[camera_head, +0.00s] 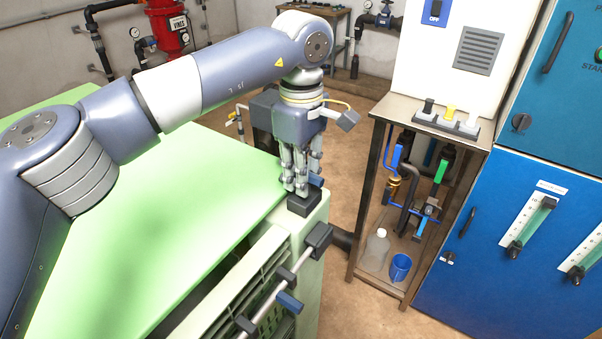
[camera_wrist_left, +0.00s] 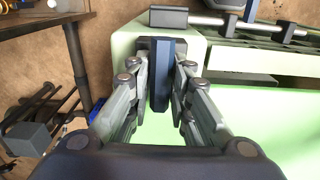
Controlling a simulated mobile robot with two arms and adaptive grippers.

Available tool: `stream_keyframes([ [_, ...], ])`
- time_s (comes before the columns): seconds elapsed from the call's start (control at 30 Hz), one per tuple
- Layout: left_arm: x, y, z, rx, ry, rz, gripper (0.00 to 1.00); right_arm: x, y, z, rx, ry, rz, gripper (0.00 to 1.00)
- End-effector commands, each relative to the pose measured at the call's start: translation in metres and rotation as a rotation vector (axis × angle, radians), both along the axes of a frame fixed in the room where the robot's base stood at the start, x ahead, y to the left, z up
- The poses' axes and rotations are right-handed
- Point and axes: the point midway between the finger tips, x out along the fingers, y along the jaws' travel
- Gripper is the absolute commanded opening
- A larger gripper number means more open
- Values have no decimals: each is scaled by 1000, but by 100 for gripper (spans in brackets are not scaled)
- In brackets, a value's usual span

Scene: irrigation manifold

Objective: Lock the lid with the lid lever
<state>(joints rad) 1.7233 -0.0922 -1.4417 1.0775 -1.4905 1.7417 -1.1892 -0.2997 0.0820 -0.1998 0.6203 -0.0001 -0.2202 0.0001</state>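The green lid (camera_head: 150,200) lies flat and down over the pale green box. The lid lever (camera_wrist_left: 161,72), a dark blue bar on a dark mount, stands at the lid's corner; its blue end (camera_head: 317,180) shows beside my fingers in the head view. My left gripper (camera_head: 301,186) points down at this corner. In the left wrist view, the fingers of my left gripper (camera_wrist_left: 161,75) lie close along both sides of the lever and appear shut on it. The fingers hide much of the lever in the head view. My right gripper is not in view.
A metal rail (camera_head: 265,304) with dark clamps and another blue handle (camera_head: 289,302) runs along the box front. A metal stand (camera_head: 376,180) with valves, a bottle and a blue cup (camera_head: 400,267) is at the right, before blue cabinets (camera_head: 520,245).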

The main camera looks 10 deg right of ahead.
Motion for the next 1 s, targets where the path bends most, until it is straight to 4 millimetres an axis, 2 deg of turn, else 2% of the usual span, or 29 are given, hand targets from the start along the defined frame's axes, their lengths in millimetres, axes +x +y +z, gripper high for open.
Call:
stream_keyframes([
  [0.37, 0, 0, 1, 0, 0, 1, 36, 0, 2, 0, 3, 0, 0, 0],
  [0.47, 0, 0, 6, 0, -1, 1, 36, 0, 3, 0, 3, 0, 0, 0],
  [0.57, 0, 0, 20, -1, -4, 1, 36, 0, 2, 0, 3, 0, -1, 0],
  [0.9, 0, -1, 92, -1, -4, 2, 36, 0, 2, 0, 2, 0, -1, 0],
  [1.0, 0, -1, 106, 0, -3, 2, 36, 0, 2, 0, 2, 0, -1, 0],
])
